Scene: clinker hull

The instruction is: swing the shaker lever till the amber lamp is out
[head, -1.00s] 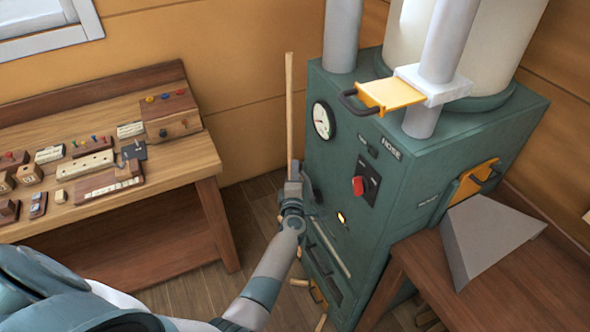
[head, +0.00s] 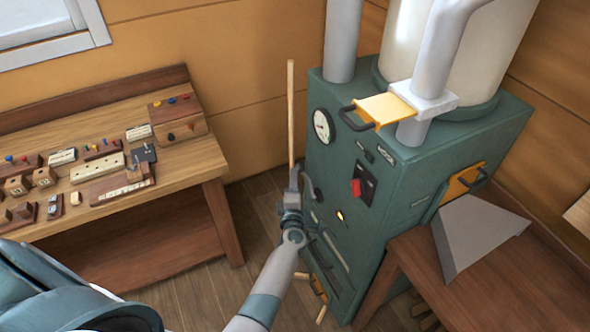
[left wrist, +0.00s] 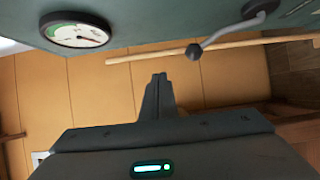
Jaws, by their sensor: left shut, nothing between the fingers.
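The green machine cabinet (head: 375,200) has a small amber lamp (head: 340,216) on its front, glowing. My left gripper (head: 294,172) is shut and empty, just left of the cabinet front. In the left wrist view its closed fingertips (left wrist: 159,77) point past a grey cranked lever with a dark ball knob (left wrist: 193,51), which I take for the shaker lever. The knob is to the right of and above the fingertips in that picture, and apart from them. In the head view my left gripper mostly hides the lever. My right gripper is in neither view.
A thin wooden pole (head: 290,110) stands upright behind my left gripper. The cabinet carries a gauge (head: 322,125) and red switch (head: 356,187). A workbench (head: 150,170) with small blocks is on the left; a wooden table (head: 480,285) bearing a grey wedge (head: 470,235) is on the right.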

